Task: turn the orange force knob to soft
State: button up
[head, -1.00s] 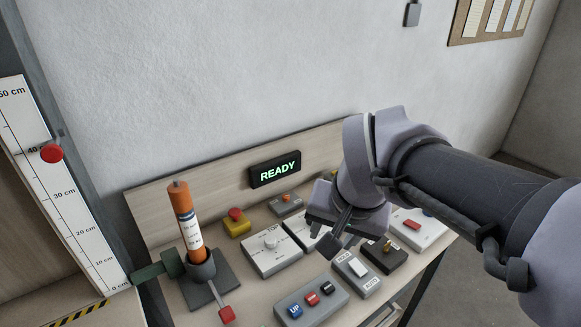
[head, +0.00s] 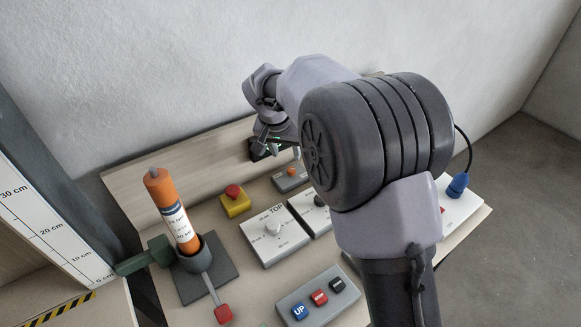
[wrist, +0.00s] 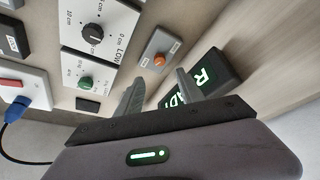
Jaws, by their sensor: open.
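The small orange knob (wrist: 159,60) sits on a narrow grey box (wrist: 161,47) with a white label at each end, too small to read. In the head view the orange knob (head: 291,172) and its box (head: 290,181) lie at the back of the bench, just below my gripper. My gripper (wrist: 157,88) is open and empty; its two fingers point towards the knob, one to each side of it in the wrist view. The fingertips look apart from the knob. Which way the knob points cannot be told.
The lit READY display (wrist: 205,82) is close behind the right finger. A LOW dial (wrist: 92,33) and a green knob (wrist: 85,83) are on the left. A yellow box with a red button (head: 234,193) and a TOP dial (head: 273,228) stand nearby. An orange cylinder (head: 160,190) stands left.

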aim_at(291, 169)
jog(key=b+x, duration=0.3)
jog(key=x, duration=0.7)
jog(key=shift+w+d+f, duration=0.15)
jog(key=shift+f, duration=0.2)
grip_shut()
